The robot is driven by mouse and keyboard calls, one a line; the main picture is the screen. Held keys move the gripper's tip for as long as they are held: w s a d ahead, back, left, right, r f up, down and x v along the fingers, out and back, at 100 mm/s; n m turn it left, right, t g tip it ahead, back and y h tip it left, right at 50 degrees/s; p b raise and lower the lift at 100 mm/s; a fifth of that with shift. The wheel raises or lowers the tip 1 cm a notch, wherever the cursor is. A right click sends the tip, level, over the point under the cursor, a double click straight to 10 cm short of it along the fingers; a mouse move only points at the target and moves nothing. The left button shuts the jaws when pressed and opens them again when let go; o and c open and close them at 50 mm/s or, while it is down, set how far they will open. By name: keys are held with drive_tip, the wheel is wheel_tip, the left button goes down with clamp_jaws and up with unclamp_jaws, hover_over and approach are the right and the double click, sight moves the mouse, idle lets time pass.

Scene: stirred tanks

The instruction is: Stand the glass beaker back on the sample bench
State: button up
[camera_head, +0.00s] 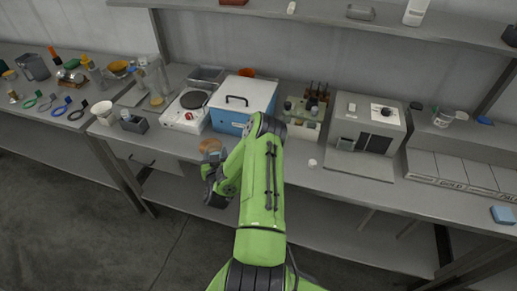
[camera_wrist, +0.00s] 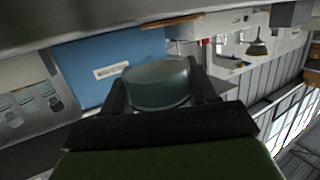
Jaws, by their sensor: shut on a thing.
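My gripper (camera_wrist: 160,92) is shut on the glass beaker (camera_wrist: 158,85), a short grey-teal see-through cylinder between the two fingers in the wrist view. My arm partly hides this area, and I cannot tell whether the beaker touches the bench. The long grey bench (camera_head: 325,182) runs across the head view.
The blue and white lidded box (camera_head: 232,120) and a hotplate (camera_head: 183,115) stand close behind the beaker. A bottle rack (camera_head: 303,118) and a grey-white instrument (camera_head: 366,127) stand to the right.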

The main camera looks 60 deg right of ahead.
drive_tip(key=s+d+r+m+g+h+p, duration=0.4)
drive_tip(key=s+d+r, duration=0.3)
drive_tip(key=s+d, duration=0.45)
drive_tip(key=shift+g+y, duration=0.4)
drive_tip(key=shift+y, duration=0.3)
drive_tip(key=f+b, duration=0.1)
drive_tip(key=f, duration=0.2)
drive_tip(key=f+b, duration=0.1)
drive_tip(key=f, duration=0.2)
drive_tip(key=f+b, duration=0.1)
drive_tip(key=f, duration=0.2)
drive_tip(key=shift+s+a+f, duration=0.25)
drive_tip(key=shift+s+a, duration=0.05)
drive_tip(key=shift+s, duration=0.05)
drive_tip(key=shift+f, duration=0.25)
drive_tip(key=shift+f, duration=0.1)
drive_tip(key=o, duration=1.1)
